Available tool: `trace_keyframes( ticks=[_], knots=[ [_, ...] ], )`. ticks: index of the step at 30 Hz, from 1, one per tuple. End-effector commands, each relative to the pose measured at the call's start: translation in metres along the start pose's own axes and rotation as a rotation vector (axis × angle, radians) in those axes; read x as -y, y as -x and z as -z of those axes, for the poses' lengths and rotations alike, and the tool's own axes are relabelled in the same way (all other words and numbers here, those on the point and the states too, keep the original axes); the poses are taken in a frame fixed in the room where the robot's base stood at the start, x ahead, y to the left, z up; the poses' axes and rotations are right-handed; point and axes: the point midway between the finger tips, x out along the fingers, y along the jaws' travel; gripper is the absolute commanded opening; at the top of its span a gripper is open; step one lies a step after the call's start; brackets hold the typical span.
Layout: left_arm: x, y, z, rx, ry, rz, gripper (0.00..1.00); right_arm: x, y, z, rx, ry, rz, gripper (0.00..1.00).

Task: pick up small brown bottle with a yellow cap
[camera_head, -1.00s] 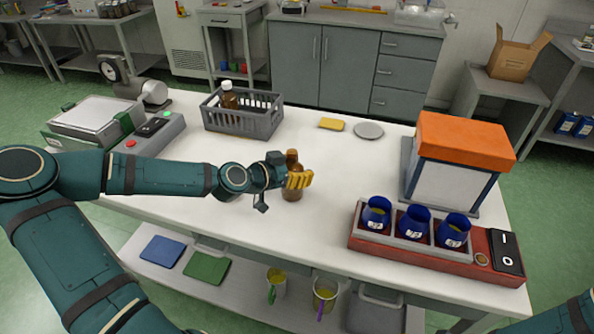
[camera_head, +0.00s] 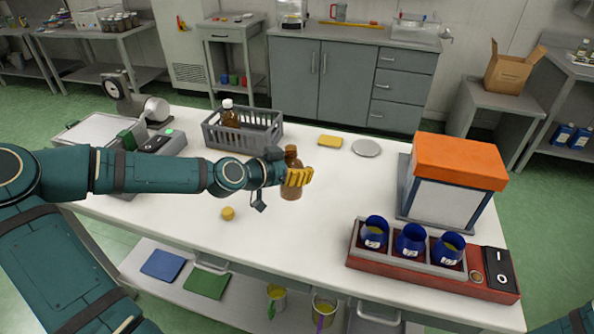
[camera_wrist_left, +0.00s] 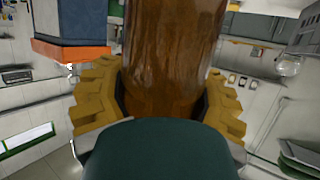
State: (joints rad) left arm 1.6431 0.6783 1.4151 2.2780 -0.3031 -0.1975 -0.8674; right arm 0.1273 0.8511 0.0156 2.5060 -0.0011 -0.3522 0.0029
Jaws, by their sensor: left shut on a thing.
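My left gripper (camera_head: 297,177) is shut around a brown bottle (camera_head: 291,191) with a brownish cap, over the middle of the white table. The bottle looks upright and appears slightly above the table top. In the left wrist view the brown bottle (camera_wrist_left: 172,45) fills the space between the yellow finger pads. A second brown bottle with a white cap (camera_head: 229,115) stands in the grey crate. A small round yellow thing (camera_head: 228,213) lies on the table below my left forearm; I cannot tell whether it is a loose cap. My right gripper is out of view.
The grey crate (camera_head: 212,137) stands behind the held bottle. A yellow sponge-like block (camera_head: 330,142) and grey disc (camera_head: 366,148) lie behind to the right. An orange-topped box (camera_head: 460,160) and a red rack (camera_head: 405,272) with blue cups stand at right. The table front is mostly clear.

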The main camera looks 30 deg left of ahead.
Motion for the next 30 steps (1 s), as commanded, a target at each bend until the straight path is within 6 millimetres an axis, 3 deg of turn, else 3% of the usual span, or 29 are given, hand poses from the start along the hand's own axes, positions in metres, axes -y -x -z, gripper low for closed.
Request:
trace_keyframes(
  ticks=[9,23,30],
  knots=[
    [0.0,0.006,0.017,-0.002,-0.001,0.0,0.14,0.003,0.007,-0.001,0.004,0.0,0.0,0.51],
    [-0.001,0.008,0.024,-0.001,-0.001,0.0,0.14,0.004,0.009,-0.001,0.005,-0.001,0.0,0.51],
    [-0.02,-0.004,0.019,0.0,-0.006,-0.01,0.14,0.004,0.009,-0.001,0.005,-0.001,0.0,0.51]
  ],
)
